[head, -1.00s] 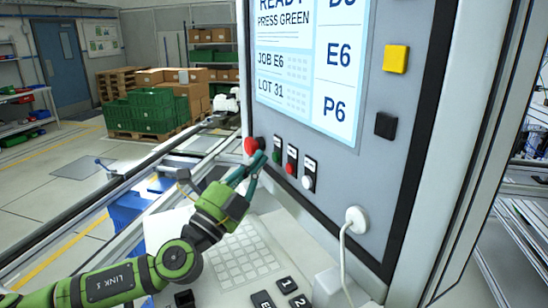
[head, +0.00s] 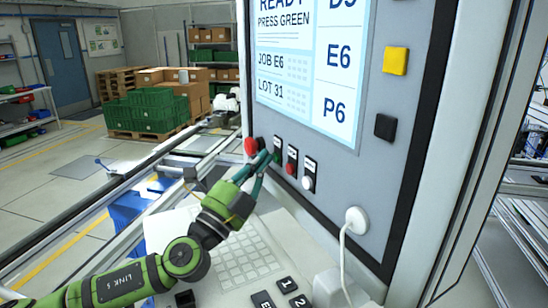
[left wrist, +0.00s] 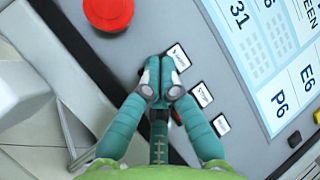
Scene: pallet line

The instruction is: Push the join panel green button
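The panel (head: 375,165) stands upright with a lit screen (head: 300,65) reading "PRESS GREEN". Below the screen is a row of labelled buttons. The green button (head: 277,156) is at the left of the row, partly covered by my left gripper's fingertips. My left gripper (head: 266,159) is shut and empty, its tips at the green button; contact cannot be told. In the left wrist view the closed tips (left wrist: 161,84) lie just below a label (left wrist: 178,57) and hide the green button. My right gripper is not in view.
A red mushroom button (head: 251,146) sits just left of the tips. A red button (head: 291,168) and a white button (head: 307,183) are to the right. A white plug with cable (head: 356,219) sticks out at lower right.

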